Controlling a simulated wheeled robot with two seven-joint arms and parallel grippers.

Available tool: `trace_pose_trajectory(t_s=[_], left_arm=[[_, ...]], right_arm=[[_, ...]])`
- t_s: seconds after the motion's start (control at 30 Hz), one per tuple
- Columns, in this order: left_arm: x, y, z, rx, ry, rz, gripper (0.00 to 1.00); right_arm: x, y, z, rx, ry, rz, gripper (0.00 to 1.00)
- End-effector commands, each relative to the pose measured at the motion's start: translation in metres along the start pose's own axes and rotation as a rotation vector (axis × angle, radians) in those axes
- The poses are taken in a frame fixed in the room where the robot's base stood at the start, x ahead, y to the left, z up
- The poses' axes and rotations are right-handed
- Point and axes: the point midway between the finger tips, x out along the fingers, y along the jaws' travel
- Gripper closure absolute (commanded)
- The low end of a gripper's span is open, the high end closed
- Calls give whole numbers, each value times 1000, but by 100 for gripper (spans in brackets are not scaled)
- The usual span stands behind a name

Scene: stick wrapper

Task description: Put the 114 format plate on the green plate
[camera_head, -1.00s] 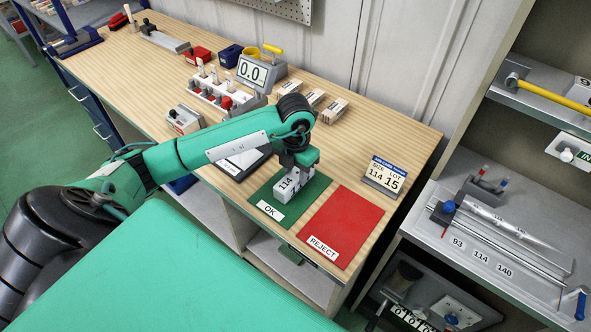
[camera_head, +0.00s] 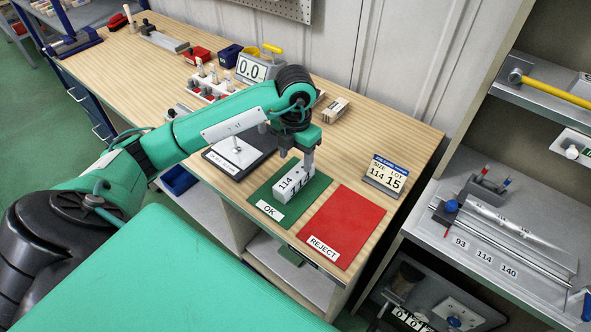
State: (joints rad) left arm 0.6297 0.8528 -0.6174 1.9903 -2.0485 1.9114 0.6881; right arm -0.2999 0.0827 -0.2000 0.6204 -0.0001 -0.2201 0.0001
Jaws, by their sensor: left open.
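The 114 format plate (camera_head: 291,184) is a light grey block marked 114. It rests on the green plate (camera_head: 262,195), which carries an OK label. My left gripper (camera_head: 307,166) is just above the block's far right end, pointing down. It is open, with its fingers near the top of the block. I cannot tell whether a fingertip still touches it. My right gripper is not in view.
A red plate (camera_head: 343,226) labelled REJECT lies to the right of the green plate. A sign (camera_head: 385,174) reading 114 and 15 stands behind it. A dark device (camera_head: 237,158) sits left of the green plate. A wooden block (camera_head: 335,109) lies at the back.

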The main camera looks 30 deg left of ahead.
Motion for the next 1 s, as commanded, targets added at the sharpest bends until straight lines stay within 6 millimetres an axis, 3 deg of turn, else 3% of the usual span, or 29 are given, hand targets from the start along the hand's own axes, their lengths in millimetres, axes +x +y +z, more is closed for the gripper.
trace_pose_trajectory(t_s=[0.2,0.4,1.0], left_arm=[[-40,0,1,0,-4,0,42],[-58,0,0,-1,-2,0,42],[-63,0,0,-1,0,-1,42]], right_arm=[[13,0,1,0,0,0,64],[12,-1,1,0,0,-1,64],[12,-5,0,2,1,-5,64]])
